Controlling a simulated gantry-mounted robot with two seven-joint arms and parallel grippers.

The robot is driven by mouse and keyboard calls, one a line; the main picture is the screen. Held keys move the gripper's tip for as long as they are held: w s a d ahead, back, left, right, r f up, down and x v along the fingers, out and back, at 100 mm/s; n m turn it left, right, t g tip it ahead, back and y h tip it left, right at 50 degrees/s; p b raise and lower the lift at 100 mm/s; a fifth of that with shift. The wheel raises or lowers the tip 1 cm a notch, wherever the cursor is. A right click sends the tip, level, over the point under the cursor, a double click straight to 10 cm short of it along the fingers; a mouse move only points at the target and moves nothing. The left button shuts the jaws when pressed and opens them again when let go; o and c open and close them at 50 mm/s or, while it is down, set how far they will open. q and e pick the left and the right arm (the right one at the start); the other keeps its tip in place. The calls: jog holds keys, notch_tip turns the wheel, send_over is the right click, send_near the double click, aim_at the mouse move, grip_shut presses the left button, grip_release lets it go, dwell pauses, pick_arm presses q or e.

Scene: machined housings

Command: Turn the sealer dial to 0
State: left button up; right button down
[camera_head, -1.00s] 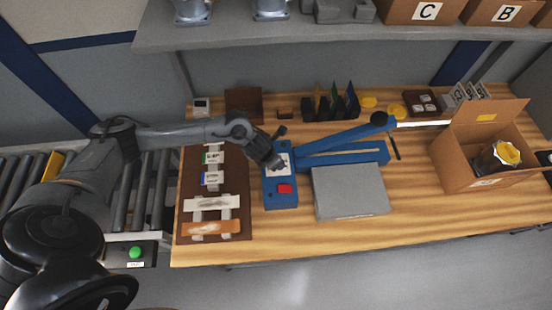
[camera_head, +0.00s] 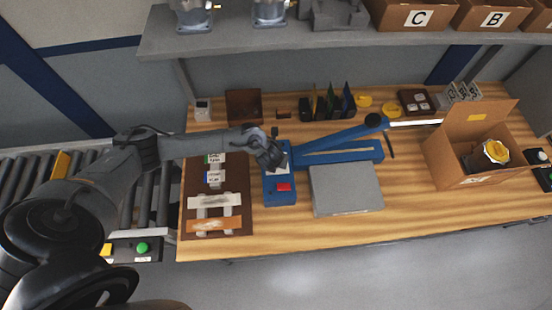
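The blue sealer (camera_head: 345,158) lies on the wooden table, with its long arm raised towards the back right. Its control box (camera_head: 280,198) at the left end has a red switch (camera_head: 284,187) and a pale dial plate (camera_head: 284,171). My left gripper (camera_head: 274,163) is over the dial plate and covers part of it. The dial itself is hidden behind the gripper, so its setting cannot be read. I cannot tell whether the fingers are open or touch the dial. My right gripper is not in view.
A brown mat (camera_head: 219,221) with labels and strips lies left of the sealer. A grey plate (camera_head: 346,189) lies in front of it. An open carton (camera_head: 456,160) holding a yellow-topped housing (camera_head: 492,153) stands at right. A shelf (camera_head: 350,41) overhangs the back.

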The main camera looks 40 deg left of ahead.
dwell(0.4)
pick_arm(q)
jog(key=o, duration=1)
jog(key=p+v, duration=0.3)
jog(key=v, duration=0.7)
jog(key=shift+s+r, duration=0.2)
jog(key=shift+r, duration=0.2)
